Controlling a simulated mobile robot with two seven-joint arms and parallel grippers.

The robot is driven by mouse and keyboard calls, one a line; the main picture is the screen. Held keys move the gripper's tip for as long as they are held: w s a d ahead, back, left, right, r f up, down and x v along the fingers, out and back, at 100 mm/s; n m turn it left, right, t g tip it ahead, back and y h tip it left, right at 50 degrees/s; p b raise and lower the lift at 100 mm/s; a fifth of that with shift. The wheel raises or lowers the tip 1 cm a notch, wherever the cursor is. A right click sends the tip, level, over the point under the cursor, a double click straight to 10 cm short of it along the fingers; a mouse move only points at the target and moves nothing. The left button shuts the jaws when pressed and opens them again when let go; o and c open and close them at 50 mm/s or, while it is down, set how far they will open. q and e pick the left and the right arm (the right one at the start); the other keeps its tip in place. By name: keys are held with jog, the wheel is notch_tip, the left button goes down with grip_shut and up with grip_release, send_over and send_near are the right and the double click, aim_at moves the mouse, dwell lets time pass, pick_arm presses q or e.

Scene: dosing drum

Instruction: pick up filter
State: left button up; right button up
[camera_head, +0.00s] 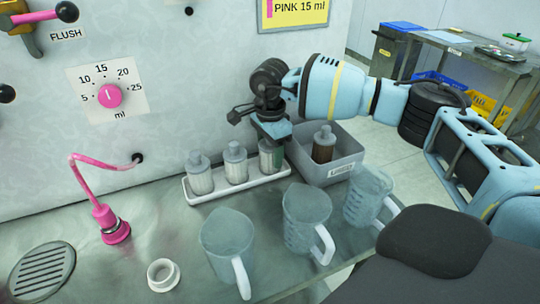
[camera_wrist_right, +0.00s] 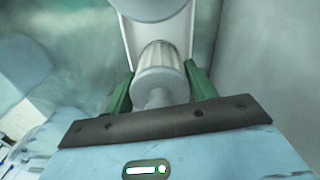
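Two pale ribbed filters (camera_head: 200,175) (camera_head: 236,163) stand upright at the left and middle of a white tray (camera_head: 242,188). A third filter (camera_head: 268,158) is at the tray's right end, partly hidden by my right gripper (camera_head: 272,145). In the right wrist view this filter (camera_wrist_right: 160,62) lies between the green fingers of my right gripper (camera_wrist_right: 160,90), one finger close along each side. I cannot tell whether the fingers press on it. It appears still upright in the tray. My left gripper is out of view.
A grey labelled bin (camera_head: 318,173) with a dark brown filter (camera_head: 324,145) stands right of the tray. Three clear jugs (camera_head: 229,244) (camera_head: 306,217) (camera_head: 368,195) stand in front. A pink pipe (camera_head: 98,198), white ring (camera_head: 163,274) and round drain (camera_head: 42,268) are at left.

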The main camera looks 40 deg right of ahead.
jog(key=c, duration=0.5)
jog(key=shift+c, duration=0.2)
jog(key=shift+r, duration=0.15)
jog(key=shift+r, duration=0.5)
notch_tip(320, 180, up, 2)
jog(key=shift+r, duration=0.25)
jog(key=s+a+r+b, duration=0.1)
jog(key=s+a, duration=0.9)
jog(key=a, duration=0.2)
jog(key=shift+s, duration=0.4)
